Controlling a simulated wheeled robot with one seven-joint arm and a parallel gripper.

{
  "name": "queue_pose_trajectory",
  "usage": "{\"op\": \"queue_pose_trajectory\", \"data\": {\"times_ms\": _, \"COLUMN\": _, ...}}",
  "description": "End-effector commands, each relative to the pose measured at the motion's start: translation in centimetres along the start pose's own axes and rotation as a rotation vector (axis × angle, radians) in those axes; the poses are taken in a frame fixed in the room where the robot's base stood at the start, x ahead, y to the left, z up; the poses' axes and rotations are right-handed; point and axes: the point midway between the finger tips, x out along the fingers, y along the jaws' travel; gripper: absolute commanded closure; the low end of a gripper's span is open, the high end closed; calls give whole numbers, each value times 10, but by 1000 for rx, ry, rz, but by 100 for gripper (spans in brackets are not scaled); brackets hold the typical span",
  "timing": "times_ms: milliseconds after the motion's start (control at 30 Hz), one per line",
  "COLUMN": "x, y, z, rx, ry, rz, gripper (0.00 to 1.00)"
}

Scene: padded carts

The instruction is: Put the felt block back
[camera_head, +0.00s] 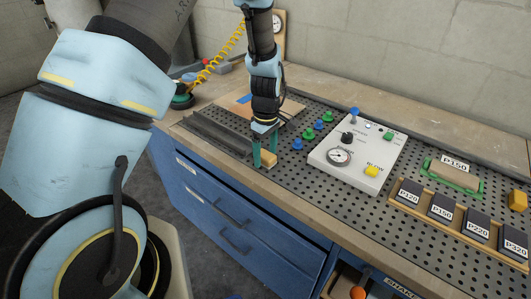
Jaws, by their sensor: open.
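A small tan-yellow block (268,161), which looks like the felt block, sits low at the front edge of the perforated bench top. My gripper (265,157) points down right at this block, with its teal fingers apart. One finger is at the block's left end and the other is behind it. I cannot tell whether they touch it. The block's far side is partly hidden by the fingers.
A dark rail (215,132) lies left.

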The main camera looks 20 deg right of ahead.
Motion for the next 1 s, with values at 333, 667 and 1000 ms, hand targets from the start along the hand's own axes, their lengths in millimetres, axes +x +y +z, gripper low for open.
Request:
{"op": "queue_pose_trajectory", "data": {"times_ms": 333, "x": -56, "y": 2, "z": 0, "rx": 1, "ry": 2, "rz": 6, "gripper": 21}}
{"op": "queue_pose_trajectory", "data": {"times_ms": 667, "x": -112, "y": 1, "z": 0, "rx": 1, "ry": 1, "rz": 3, "gripper": 21}}
{"op": "queue_pose_trajectory", "data": {"times_ms": 1000, "x": -123, "y": -4, "z": -5, "rx": 5, "ry": 0, "rz": 2, "gripper": 21}}
